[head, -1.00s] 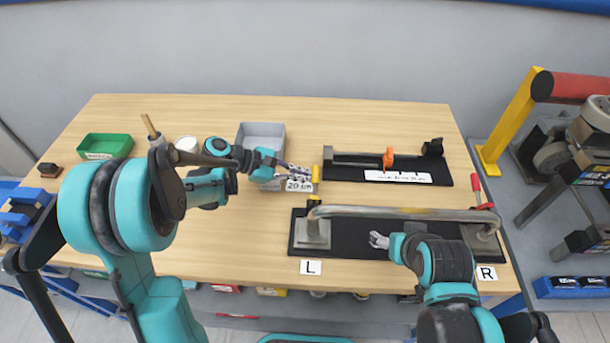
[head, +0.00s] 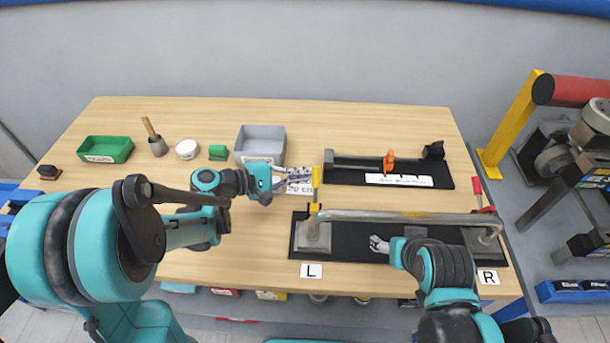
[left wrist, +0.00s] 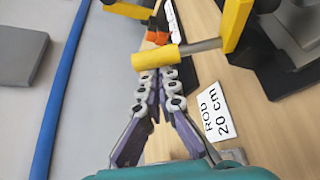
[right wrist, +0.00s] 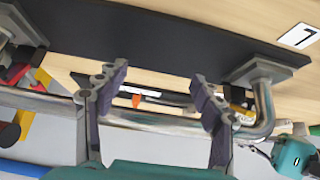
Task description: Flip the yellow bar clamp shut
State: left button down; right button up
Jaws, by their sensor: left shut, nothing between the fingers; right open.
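The yellow bar clamp's handle (head: 316,178) stands upright at the left end of the bent metal bar (head: 400,216), near the L label (head: 311,270). My left gripper (head: 308,181) is shut and empty, its fingertips right beside the handle's left side. In the left wrist view the yellow handle (left wrist: 156,57) lies across just beyond the fingertips (left wrist: 157,76); contact is hard to tell. My right gripper (head: 379,243) is open, low in front of the bar's middle. In the right wrist view its fingers (right wrist: 160,82) are spread, with the bar (right wrist: 150,120) crossing between them.
The bar's black base (head: 355,250) lies along the front right of the table. A red clamp handle (head: 477,187) stands at its R end. Behind are a black fixture with an orange clamp (head: 389,160) and a grey bin (head: 260,143). The table's left front is clear.

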pick_arm(q)
jog(key=shift+s+r+p, duration=0.1)
jog(key=shift+s+r, duration=0.2)
jog(key=shift+s, duration=0.3)
jog(key=shift+s+r+p, duration=0.1)
jog(key=shift+s+r, duration=0.2)
jog(key=shift+s, duration=0.3)
jog(key=shift+s+r+p, duration=0.1)
jog(key=shift+s+r, duration=0.2)
jog(key=shift+s, duration=0.4)
jog(key=v, duration=1.2)
jog(key=shift+f, duration=0.2)
